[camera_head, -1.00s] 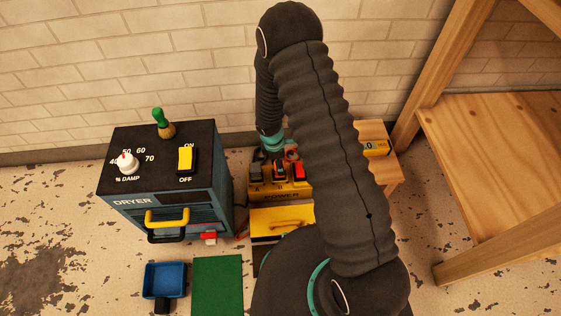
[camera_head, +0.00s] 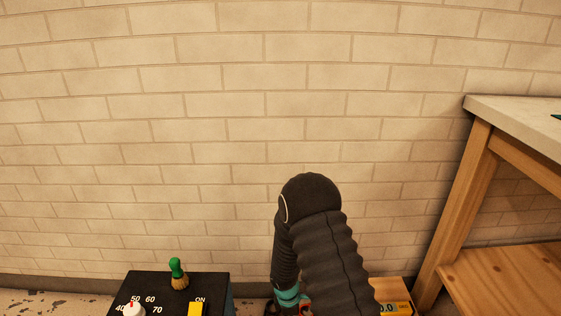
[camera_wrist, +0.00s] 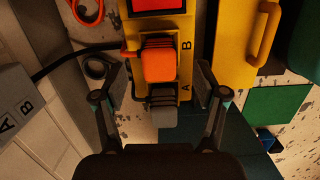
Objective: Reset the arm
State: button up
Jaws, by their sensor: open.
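My arm (camera_head: 325,255) rises from the bottom edge in the head view, bent at its elbow against the brick wall. My gripper (camera_wrist: 163,88) shows only in the wrist view. Its two fingers are spread apart over a yellow power box (camera_wrist: 186,60). An orange block (camera_wrist: 159,62) and a grey block (camera_wrist: 163,112), beside the letters B and A, lie between the fingers. I cannot tell whether the fingers touch either block. Nothing is seen held. In the head view the gripper is hidden.
A wooden shelf unit (camera_head: 500,180) stands at right. The yellow handle (camera_wrist: 264,33), a black cable (camera_wrist: 75,58) and a green mat (camera_wrist: 277,108) lie near the gripper.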

jog(key=shift+s+d+m, duration=0.2)
jog(key=shift+s+m, duration=0.1)
jog(key=shift+m, duration=0.2)
jog(key=s+d+r+m+t, duration=0.2)
jog(key=s+r+m, duration=0.3)
jog(key=r, duration=1)
jog(key=s+d+r+m+t+y, duration=0.1)
jog(key=s+d+r+m, duration=0.3)
jog(key=s+r, duration=0.6)
jog(key=s+d+r+m+t, duration=0.2)
jog(key=s+d+r+m, duration=0.2)
jog(key=r, duration=1.7)
jog(key=shift+s+r+m+t+y, duration=0.3)
jog(key=shift+s+m+y, duration=0.1)
jog(key=shift+s+m, duration=1.45)
jog(key=shift+s+r, duration=0.1)
jog(key=shift+s, duration=0.25)
